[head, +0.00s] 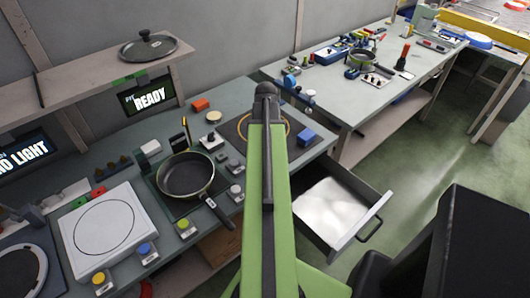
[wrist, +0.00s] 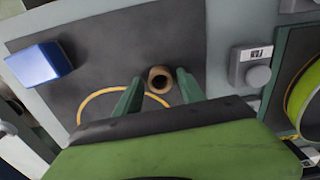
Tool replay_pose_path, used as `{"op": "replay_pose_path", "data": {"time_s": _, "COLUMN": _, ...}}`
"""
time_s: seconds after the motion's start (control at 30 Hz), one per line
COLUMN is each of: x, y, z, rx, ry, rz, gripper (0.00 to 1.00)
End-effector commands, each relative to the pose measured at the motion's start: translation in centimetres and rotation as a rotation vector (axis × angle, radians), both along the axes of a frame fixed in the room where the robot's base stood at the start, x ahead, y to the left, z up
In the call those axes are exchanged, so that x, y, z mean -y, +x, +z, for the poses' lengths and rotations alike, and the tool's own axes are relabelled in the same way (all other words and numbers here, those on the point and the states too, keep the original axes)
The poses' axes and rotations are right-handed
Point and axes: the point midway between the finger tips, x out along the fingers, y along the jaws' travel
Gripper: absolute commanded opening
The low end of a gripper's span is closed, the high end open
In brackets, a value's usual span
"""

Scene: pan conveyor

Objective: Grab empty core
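The empty core (wrist: 160,71), a small brown tube with a dark hollow middle, stands on the dark mat, seen from above in the wrist view. My gripper (wrist: 158,77) is open, with its two green fingers reaching to either side of the core. A gap shows between the core and each finger, so it is not gripped. In the head view my green arm hides the core and my gripper's fingertips.
The dark mat (wrist: 100,60) has a yellow ring and a blue block (wrist: 35,64). A grey knob box (wrist: 252,68) stands right of the core. In the head view, a frying pan (head: 185,174) sits left of my arm, and an open drawer (head: 370,222) sticks out at right.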

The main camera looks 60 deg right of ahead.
Motion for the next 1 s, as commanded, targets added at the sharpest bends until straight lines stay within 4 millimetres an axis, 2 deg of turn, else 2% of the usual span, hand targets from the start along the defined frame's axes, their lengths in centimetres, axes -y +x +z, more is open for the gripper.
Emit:
{"op": "replay_pose_path", "data": {"time_s": 0.03, "x": 0.0, "y": 0.0, "z": 0.0, "rx": 0.0, "ry": 0.0, "rz": 0.0, "gripper": 0.39}}
{"op": "replay_pose_path", "data": {"time_s": 0.33, "x": 0.0, "y": 0.0, "z": 0.0, "rx": 0.0, "ry": 0.0, "rz": 0.001, "gripper": 0.0}}
{"op": "replay_pose_path", "data": {"time_s": 0.7, "x": -0.1, "y": 0.1, "z": 0.5, "rx": 0.0, "ry": 0.0, "rz": 0.001, "gripper": 0.0}}
{"op": "replay_pose_path", "data": {"time_s": 0.87, "x": -0.1, "y": 0.1, "z": 2.3, "rx": 0.0, "ry": 0.0, "rz": 0.002, "gripper": 0.0}}
{"op": "replay_pose_path", "data": {"time_s": 1.0, "x": -0.1, "y": 0.1, "z": 4.6, "rx": 0.0, "ry": 0.0, "rz": 0.002, "gripper": 0.0}}
